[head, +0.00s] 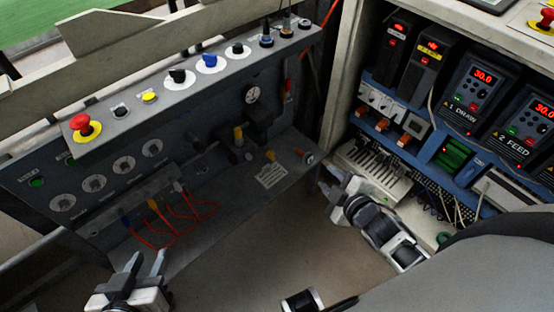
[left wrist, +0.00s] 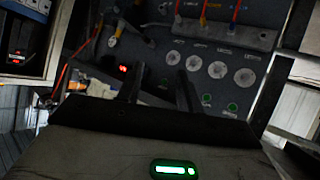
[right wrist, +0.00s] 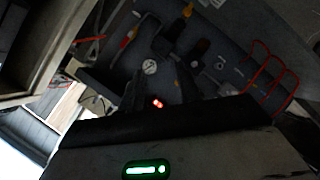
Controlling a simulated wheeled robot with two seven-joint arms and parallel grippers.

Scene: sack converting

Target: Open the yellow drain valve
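Several small yellow parts show on the grey panel in the head view, and I cannot tell for sure which is the drain valve. One yellow handle (head: 238,134) stands upright by the black air unit (head: 261,124). A second yellow handle (head: 270,155) sits low near the white label. A yellow fitting (head: 152,204) holds a red tube. My right gripper (head: 328,187) is open and empty, right of the panel and apart from it. My left gripper (head: 146,262) is open and empty below the panel's lower edge. A yellow part (right wrist: 187,10) shows in the right wrist view.
A red stop button (head: 82,123) and several knobs line the panel's top ledge. A round gauge (head: 252,95) is on the panel. An open cabinet with drives (head: 475,90) and wiring stands at the right, close to my right arm. The floor between the grippers is clear.

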